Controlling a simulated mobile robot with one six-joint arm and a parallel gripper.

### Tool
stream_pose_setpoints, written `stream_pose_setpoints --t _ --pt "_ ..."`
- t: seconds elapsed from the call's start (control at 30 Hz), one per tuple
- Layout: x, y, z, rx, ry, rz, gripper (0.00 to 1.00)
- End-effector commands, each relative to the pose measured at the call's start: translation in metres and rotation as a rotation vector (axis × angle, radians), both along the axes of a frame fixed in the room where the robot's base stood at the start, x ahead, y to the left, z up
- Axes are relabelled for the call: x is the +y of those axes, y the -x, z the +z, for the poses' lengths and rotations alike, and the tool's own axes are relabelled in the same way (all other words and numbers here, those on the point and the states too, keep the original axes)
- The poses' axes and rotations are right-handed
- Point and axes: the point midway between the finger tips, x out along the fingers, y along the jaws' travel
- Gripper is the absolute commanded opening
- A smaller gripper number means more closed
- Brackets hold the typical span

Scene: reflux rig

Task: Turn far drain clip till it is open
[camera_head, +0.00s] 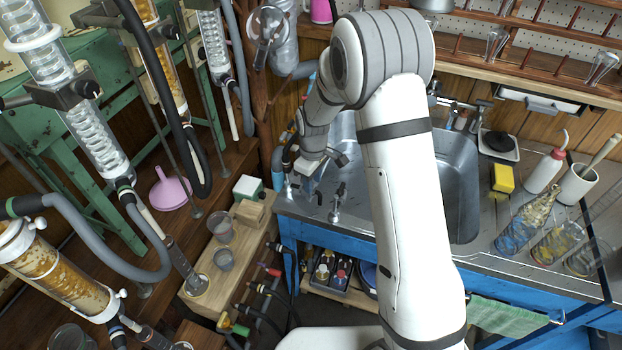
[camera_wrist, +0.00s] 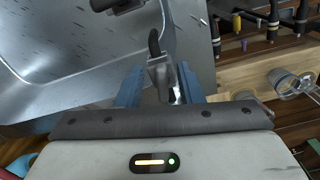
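A small metal fitting with a curved black lever (camera_wrist: 155,44), apparently the far drain clip, stands at the sink's left rim. In the wrist view it is between the blue fingers of my gripper (camera_wrist: 160,90). The fingers are apart with the fitting between them; I cannot tell whether they touch it. In the head view my gripper (camera_head: 310,183) is low over the sink's left edge and largely hides this fitting. A second, similar fitting (camera_head: 335,205) stands nearer on the same rim; its dark top (camera_wrist: 118,4) shows at the wrist view's upper edge.
The steel sink (camera_head: 458,190) lies right of my gripper, partly hidden by my arm. A wooden block with cups (camera_head: 222,258) and hoses with coloured valves (camera_head: 270,270) are to the left. Glass columns (camera_head: 90,140) stand farther left. A yellow sponge (camera_head: 502,178) lies right of the sink.

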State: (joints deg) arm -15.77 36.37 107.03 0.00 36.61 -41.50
Motion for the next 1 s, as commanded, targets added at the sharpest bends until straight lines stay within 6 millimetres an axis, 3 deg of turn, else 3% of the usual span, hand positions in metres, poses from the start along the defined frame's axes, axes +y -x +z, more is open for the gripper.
stream_pose_setpoints --t 0.13,0.53,0.77,1.0 --pt "-0.0003 -0.0001 0.0002 0.000 0.000 -0.001 0.32" --pt "-0.0006 -0.0004 0.0005 -0.001 0.000 -0.001 0.00" --pt "-0.0011 -0.0013 0.0004 -0.003 -0.001 0.010 0.00" --pt "-0.0027 -0.0050 -0.0002 -0.005 0.000 0.183 0.00"
